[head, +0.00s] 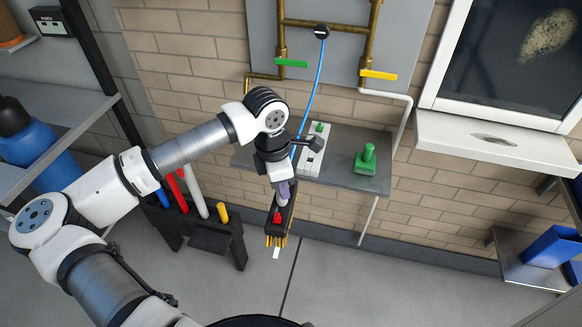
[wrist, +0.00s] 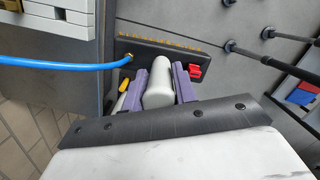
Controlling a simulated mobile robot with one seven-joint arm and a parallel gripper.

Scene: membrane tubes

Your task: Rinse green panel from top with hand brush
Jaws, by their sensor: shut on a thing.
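My gripper (head: 285,192) has purple fingers and is shut on the grey handle of a dark hand brush (head: 282,228). It holds the brush in the air over the floor, in front of the wall shelf. The brush has yellow bristles pointing down and a red part on its body. In the wrist view the grey handle of the brush (wrist: 158,84) sits between both purple fingers. A blue hose (head: 315,85) hangs from a black fitting on the wall pipes, and in the wrist view it joins one end of the brush. No green panel can be made out in either view.
A grey shelf (head: 350,184) carries a white switch box (head: 312,155) and a green knobbed object (head: 366,160). Green (head: 291,62) and yellow (head: 378,74) levers sit on the pipes. A dark rack (head: 207,235) stands left, a blue bin (head: 552,245) right. Floor between is open.

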